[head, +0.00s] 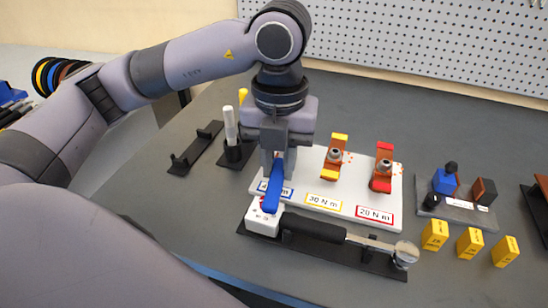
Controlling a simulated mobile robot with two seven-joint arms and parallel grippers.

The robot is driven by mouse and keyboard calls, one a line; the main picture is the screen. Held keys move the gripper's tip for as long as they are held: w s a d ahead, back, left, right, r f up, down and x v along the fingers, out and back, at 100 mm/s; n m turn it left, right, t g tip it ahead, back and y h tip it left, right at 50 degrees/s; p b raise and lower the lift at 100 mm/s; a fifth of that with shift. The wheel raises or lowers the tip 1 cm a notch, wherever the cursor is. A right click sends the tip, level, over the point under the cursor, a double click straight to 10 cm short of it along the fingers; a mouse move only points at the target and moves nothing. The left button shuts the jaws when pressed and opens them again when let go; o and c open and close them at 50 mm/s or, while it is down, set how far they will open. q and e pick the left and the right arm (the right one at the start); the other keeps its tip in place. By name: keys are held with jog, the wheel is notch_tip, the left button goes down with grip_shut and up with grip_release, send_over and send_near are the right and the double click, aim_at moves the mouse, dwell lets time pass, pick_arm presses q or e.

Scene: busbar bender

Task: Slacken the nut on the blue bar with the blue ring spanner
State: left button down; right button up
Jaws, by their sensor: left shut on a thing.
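My left gripper (275,155) points down over the left end of the white board (350,168). It is shut on the blue ring spanner (271,194), whose blue handle slants down toward the front of the board. The blue bar and its nut are hidden behind the gripper, so I cannot tell whether the ring sits around the nut. A blue-framed label (286,193) shows partly beside the spanner. The yellow-tipped bar (333,160) and red-tipped bar (382,170) stand to the right, each with a nut. My right gripper is not in view.
A torque wrench (315,229) with a black handle lies in front of the board, near a white box (262,217). Several yellow blocks (435,235) and a grey stand with a blue block (444,182) are at right. A black rack (196,147) lies at left. The back table is clear.

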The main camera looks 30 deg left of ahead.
pick_arm(q)
jog(key=shift+r, duration=0.2)
jog(key=shift+r+p, duration=1.75)
jog(key=shift+r, duration=0.6)
